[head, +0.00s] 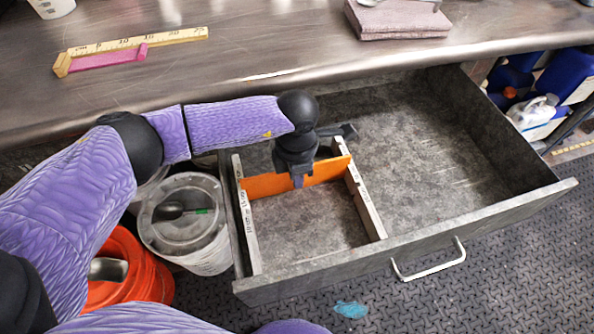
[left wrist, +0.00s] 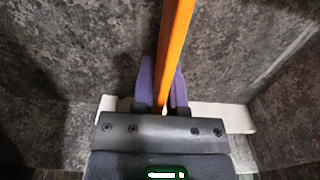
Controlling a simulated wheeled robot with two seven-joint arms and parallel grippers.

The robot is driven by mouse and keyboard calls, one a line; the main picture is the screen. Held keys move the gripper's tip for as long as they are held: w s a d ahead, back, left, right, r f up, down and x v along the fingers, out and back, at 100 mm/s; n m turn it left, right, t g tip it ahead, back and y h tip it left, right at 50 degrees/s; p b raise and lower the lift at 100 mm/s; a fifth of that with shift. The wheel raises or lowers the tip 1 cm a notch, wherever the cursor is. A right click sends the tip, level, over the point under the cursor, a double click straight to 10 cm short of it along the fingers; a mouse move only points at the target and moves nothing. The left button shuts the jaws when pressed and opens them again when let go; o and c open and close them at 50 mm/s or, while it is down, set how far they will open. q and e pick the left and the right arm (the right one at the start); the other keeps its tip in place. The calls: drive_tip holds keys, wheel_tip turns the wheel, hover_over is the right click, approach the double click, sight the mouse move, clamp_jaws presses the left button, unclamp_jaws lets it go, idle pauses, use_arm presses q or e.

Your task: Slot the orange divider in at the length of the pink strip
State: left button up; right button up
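The orange divider (head: 262,185) stands on edge across the left part of the open drawer (head: 420,200), between two pale slotted rails with markings, the left rail (head: 247,225) and the right rail (head: 366,205). I cannot tell whether its ends sit down in slots. My left gripper (head: 299,180) is over the divider from above; in the left wrist view its fingers (left wrist: 161,88) are on both sides of the divider (left wrist: 175,45), closed on it. The pink strip (head: 108,59) lies along a yellow ruler (head: 140,43) on the counter. My right gripper is not in view.
The drawer's right part is empty. A lidded bucket (head: 172,235) with a dark spoon on it and an orange bucket (head: 135,262) stand left of the drawer. A folded pink cloth (head: 400,20) lies on the counter. A blue patch (head: 350,309) is on the floor.

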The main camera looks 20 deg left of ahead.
use_arm(q)
drive_tip(key=o, duration=0.3)
drive_tip(key=shift+o, duration=0.2)
drive_tip(key=shift+r, duration=0.2)
wheel_tip(320, 180, up, 10)
drive_tip(key=p, duration=0.4)
drive_tip(key=shift+f, duration=0.15)
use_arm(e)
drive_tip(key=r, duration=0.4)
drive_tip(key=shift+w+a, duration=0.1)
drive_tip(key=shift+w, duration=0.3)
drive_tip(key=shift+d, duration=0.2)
use_arm(q)
drive_tip(key=shift+f, duration=0.1)
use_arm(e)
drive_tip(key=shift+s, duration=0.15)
